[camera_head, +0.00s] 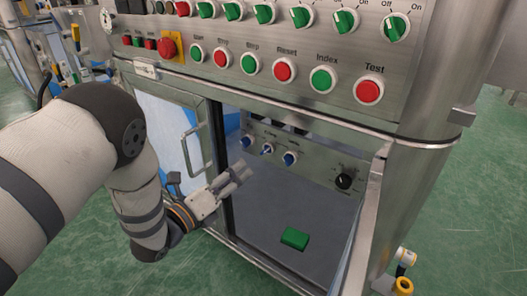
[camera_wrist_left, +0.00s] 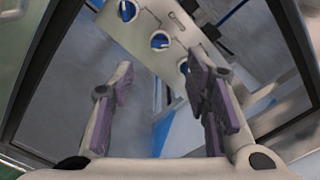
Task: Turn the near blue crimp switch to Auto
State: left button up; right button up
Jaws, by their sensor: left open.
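Three blue switches sit in a row on a grey panel inside the open cabinet: a left one (camera_head: 247,141), a middle one (camera_head: 267,150) and a right one (camera_head: 290,158). Their small labels are too blurred to read, and I cannot tell for sure which one is the near crimp switch. In the left wrist view blue switches (camera_wrist_left: 160,41) show ahead of and above the fingers, one partly beside the right finger. My left gripper (camera_head: 241,173) is open and empty at the cabinet opening, below the switches and apart from them. My right gripper is out of view.
The cabinet door (camera_head: 172,135) with its handle stands at the left of the opening. A black knob (camera_head: 343,181) is on the inner panel's right. A green block (camera_head: 295,239) lies on the cabinet floor. Buttons and green switches (camera_head: 346,21) line the console above.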

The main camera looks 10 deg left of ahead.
aim_at(263, 153)
pick_arm(q)
jog(key=b+x, duration=0.4)
jog(key=x, duration=0.7)
jog(key=shift+s, duration=0.1)
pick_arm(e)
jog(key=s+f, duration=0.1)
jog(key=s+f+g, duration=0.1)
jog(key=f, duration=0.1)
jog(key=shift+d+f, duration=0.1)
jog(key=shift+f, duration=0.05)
pick_arm(q)
jog(key=shift+c, duration=0.5)
grip_shut()
